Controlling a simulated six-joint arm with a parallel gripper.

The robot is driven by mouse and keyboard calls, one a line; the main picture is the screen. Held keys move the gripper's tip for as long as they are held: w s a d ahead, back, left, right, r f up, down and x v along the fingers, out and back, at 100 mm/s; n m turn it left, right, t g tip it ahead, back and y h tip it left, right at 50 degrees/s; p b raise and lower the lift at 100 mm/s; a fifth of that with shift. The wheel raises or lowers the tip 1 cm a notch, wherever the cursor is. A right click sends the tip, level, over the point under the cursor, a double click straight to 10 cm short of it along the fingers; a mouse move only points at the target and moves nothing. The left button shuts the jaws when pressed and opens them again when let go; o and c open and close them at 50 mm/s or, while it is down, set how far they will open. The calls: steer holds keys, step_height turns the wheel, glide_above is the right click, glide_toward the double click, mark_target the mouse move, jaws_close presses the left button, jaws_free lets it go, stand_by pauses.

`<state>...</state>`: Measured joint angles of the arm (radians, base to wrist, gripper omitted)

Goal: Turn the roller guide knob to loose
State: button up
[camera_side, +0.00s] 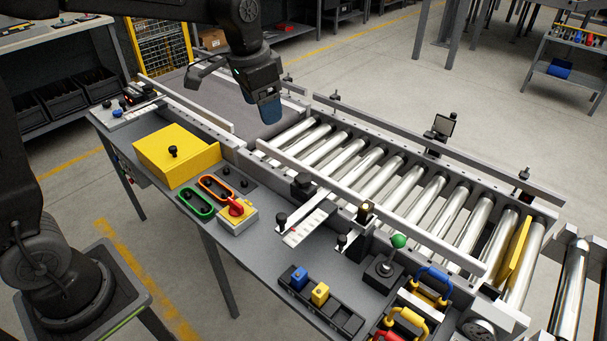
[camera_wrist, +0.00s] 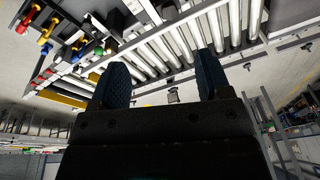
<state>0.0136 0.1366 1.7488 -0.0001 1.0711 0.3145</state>
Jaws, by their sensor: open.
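My gripper (camera_side: 266,110) is high over the left end of the roller conveyor, apart from everything below. In the wrist view its two blue-padded fingers (camera_wrist: 160,85) are spread, with nothing between them. Black knobs stand by the near roller guide rail (camera_side: 370,208): one at the rail (camera_side: 303,182), one at the left end of a white scale plate (camera_side: 281,219), and one to its right (camera_side: 341,241). I cannot tell which is the roller guide knob, nor its setting. The scale plate (camera_side: 306,230) carries a small red mark.
A yellow box (camera_side: 175,160), green and orange oval rings, a red rotary switch (camera_side: 237,210) and a green-topped joystick (camera_side: 398,242) stand on the grey bench. A black tray (camera_side: 340,318) holds blue and yellow blocks. Coloured handles are at front right.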

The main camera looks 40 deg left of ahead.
steer(key=m+g, duration=0.2)
glide_toward(303, 178)
step_height(303, 178, down, 9)
steer(key=shift+w+f, duration=0.1)
steer(key=shift+w, duration=0.1)
steer(key=shift+c, duration=0.4)
steer(key=c, duration=0.8)
steer(key=shift+c, duration=0.2)
